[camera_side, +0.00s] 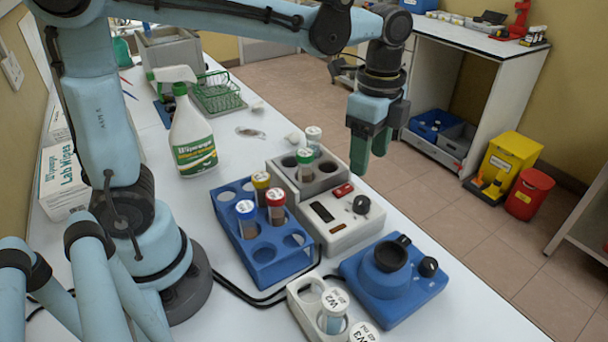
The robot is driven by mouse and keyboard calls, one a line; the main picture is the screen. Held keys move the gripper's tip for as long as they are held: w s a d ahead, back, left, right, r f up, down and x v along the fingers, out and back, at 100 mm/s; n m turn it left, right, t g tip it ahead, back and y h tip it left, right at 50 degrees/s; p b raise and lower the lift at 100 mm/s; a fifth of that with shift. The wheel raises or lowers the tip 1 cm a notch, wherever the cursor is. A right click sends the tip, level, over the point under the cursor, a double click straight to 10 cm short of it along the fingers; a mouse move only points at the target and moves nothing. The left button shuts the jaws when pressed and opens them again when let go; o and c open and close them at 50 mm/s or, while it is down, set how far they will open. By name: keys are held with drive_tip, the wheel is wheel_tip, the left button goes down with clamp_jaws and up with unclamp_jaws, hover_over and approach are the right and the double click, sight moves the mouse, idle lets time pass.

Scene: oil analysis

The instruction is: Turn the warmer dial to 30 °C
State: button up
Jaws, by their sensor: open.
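A white-capped vial (314,138) stands by the warmer's back. The dial's setting is too small to read. My gripper (369,160) points down with its green-tipped fingers above and beyond the dial, apart from it. It is open and holds nothing.
A blue rack (262,255) with several capped vials stands left of the warmer. A blue device (394,290) with a black cup and a white holder (297,291) with W2 and W3 vials are in front. A spray bottle (192,140) and a green basket (217,92) stand behind. Black cables cross the bench.

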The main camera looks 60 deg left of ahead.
sight(362, 200)
wheel_tip(362, 200, down, 10)
drive_tip(key=shift+f, duration=0.1)
idle(0.4)
drive_tip(key=shift+c, duration=0.4)
drive_tip(key=c, duration=1)
